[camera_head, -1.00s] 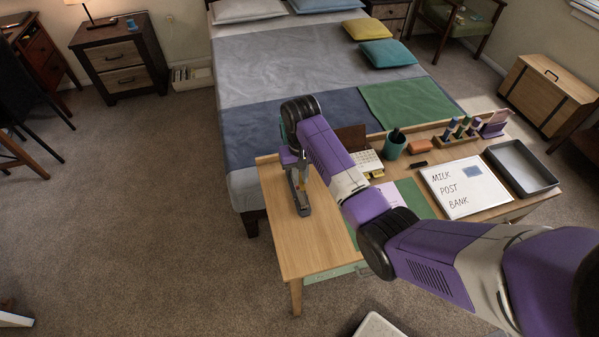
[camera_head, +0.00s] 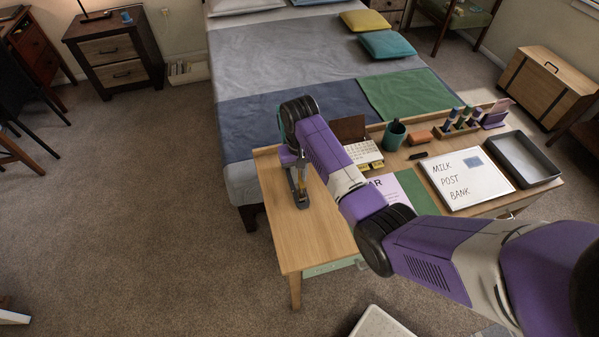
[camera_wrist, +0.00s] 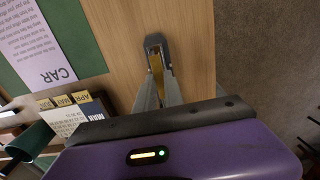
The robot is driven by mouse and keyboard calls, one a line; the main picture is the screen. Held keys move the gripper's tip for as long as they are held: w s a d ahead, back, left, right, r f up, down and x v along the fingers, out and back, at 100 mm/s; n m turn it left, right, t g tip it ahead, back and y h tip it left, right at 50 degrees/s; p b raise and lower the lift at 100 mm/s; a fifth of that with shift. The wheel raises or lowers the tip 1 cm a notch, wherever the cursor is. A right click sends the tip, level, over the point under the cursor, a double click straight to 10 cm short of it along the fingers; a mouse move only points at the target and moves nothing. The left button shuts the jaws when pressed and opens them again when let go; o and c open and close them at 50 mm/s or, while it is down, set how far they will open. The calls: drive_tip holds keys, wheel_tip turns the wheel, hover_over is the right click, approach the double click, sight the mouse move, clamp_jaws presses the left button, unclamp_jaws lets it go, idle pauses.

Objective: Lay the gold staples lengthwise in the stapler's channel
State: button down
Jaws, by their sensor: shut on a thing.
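The stapler (camera_head: 303,203) stands open on the bare left part of the wooden desk, below my gripper (camera_head: 300,180). In the wrist view the grey stapler (camera_wrist: 154,40) points away from me, its rounded end at the top. The gold staples (camera_wrist: 157,68) show as a narrow strip between my fingers, in line with the channel's length. My gripper (camera_wrist: 158,88) is shut on the strip. The strip is over or in the channel; I cannot tell whether it touches the channel floor. My purple wrist housing hides the near end.
The desk (camera_head: 313,232) is clear around the stapler. To the right are a calendar (camera_head: 364,153), a green cup (camera_head: 394,136), a whiteboard (camera_head: 467,184) and a dark tray (camera_head: 522,160). A bed (camera_head: 290,62) stands behind the desk.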

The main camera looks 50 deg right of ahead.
drive_tip(key=shift+f+b, duration=0.35)
drive_tip(key=shift+f, duration=0.6)
drive_tip(key=shift+p, duration=0.8)
idle(1.0)
drive_tip(key=shift+f+b, duration=0.85)
drive_tip(key=shift+f, duration=0.4)
idle(0.4)
drive_tip(key=c, duration=1.4)
unclamp_jaws()
drive_tip(key=shift+o, duration=0.2)
drive_tip(key=shift+r+b, duration=0.3)
drive_tip(key=shift+r, duration=3.6)
